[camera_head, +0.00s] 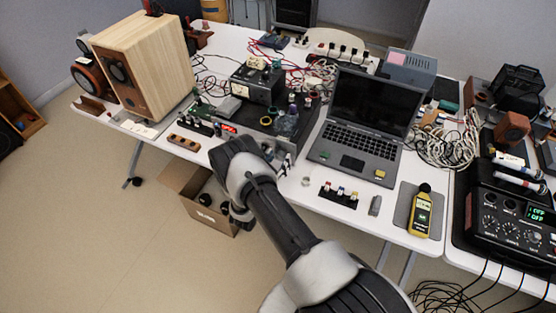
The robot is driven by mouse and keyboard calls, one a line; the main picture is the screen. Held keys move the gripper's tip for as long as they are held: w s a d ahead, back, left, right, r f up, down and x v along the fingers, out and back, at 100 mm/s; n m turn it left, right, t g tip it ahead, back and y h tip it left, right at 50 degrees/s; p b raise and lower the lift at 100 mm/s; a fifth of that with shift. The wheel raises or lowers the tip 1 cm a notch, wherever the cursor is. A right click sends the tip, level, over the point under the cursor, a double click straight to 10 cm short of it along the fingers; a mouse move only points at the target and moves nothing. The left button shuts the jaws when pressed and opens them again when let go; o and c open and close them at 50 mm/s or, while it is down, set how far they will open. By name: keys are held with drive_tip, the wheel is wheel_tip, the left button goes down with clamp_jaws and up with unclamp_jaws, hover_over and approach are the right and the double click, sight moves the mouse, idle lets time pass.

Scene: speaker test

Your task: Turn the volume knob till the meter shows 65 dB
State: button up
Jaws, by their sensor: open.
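The yellow sound meter (422,213) lies on a grey pad at the front right of the white table; its reading is too small to read. A dark amplifier-like unit with a red lit display (229,128) stands near the table's front edge, left of the laptop. My arm covers part of its front, and I cannot make out the volume knob. My gripper (285,163) is open, just in front of this unit at the table edge, partly hidden by my wrist. I cannot tell whether it touches anything.
A wooden speaker (145,62) stands on the left of the table. An open laptop (367,120) is right of my gripper. A small rack with coloured parts (339,193) lies on the front edge. A cardboard box (185,184) is on the floor below. Tangled cables (447,143) lie to the right.

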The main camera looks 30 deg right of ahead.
drive_tip(key=v, duration=1.1)
drive_tip(key=shift+s+a, duration=0.25)
drive_tip(key=s+d+r+m+g, duration=0.25)
drive_tip(key=r+m+g, duration=0.2)
drive_tip(key=r, duration=0.35)
drive_tip(key=s+d+r+m+g, duration=0.2)
drive_tip(key=s+r+m+g, duration=0.15)
drive_tip(key=r+m, duration=0.4)
drive_tip(key=s+d+r+m+g, duration=0.2)
drive_tip(key=r+m+g, duration=0.15)
drive_tip(key=r, duration=0.65)
drive_tip(key=s+a+r+m+g+y, duration=0.1)
drive_tip(key=s+a+r+m+y, duration=0.2)
drive_tip(key=s+r+m+y, duration=0.6)
drive_tip(key=s+a+r+m+t+y, duration=0.3)
drive_tip(key=s+a+t+y, duration=0.2)
drive_tip(key=s+a, duration=0.4)
drive_tip(key=shift+s+a+r+t, duration=0.25)
drive_tip(key=shift+a+r+t, duration=0.15)
drive_tip(key=shift+a+t, duration=0.35)
